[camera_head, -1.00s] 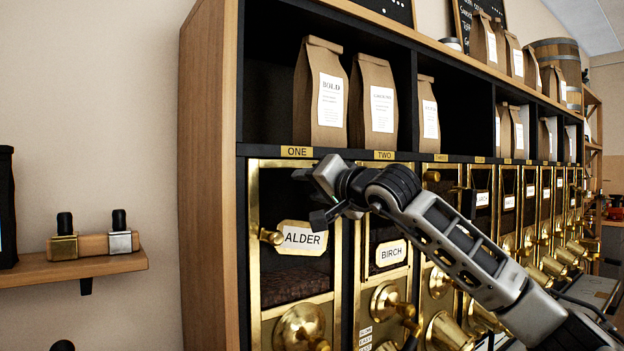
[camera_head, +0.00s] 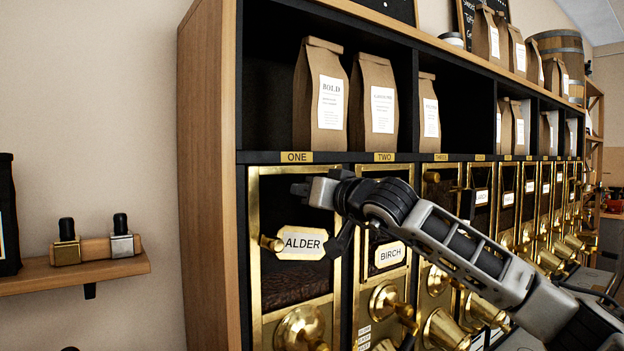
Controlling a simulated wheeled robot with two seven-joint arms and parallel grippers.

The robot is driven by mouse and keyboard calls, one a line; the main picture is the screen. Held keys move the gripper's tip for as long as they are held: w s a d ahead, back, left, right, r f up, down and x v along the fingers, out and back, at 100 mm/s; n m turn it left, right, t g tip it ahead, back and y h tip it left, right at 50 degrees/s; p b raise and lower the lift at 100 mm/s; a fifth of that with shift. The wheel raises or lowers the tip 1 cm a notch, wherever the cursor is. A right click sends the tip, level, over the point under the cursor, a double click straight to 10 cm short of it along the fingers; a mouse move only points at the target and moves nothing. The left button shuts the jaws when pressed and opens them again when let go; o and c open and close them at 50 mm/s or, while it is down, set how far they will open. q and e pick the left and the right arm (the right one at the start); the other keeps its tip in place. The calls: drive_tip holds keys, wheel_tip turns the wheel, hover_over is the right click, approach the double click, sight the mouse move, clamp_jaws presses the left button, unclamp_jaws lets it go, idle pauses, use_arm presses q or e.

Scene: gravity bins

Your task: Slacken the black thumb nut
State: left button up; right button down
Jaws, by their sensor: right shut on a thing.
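My right gripper (camera_head: 310,190) reaches in from the right and is in front of the upper window of bin one, labelled ALDER (camera_head: 302,243). It is shut, with a small dark piece (camera_head: 298,188) at its tip, which I take to be the black thumb nut. The piece is small and mostly hidden by the gripper, so its thread and seat cannot be made out. A brass knob (camera_head: 271,243) sits left of the ALDER label, apart from the gripper. My left gripper is not in view.
Bin two, labelled BIRCH (camera_head: 390,254), is partly behind my right arm. Paper bags (camera_head: 321,98) stand on the shelf above. A wooden wall shelf (camera_head: 75,275) at left holds two black-topped metal pieces (camera_head: 120,236).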

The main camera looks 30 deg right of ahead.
drive_tip(key=shift+r+n, duration=0.15)
drive_tip(key=shift+n, duration=0.55)
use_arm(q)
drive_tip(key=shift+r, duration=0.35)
use_arm(e)
drive_tip(key=shift+n, duration=0.5)
drive_tip(key=n, duration=0.8)
drive_tip(key=c, duration=1.3)
unclamp_jaws()
drive_tip(key=shift+o, duration=0.5)
drive_tip(key=shift+w, duration=0.1)
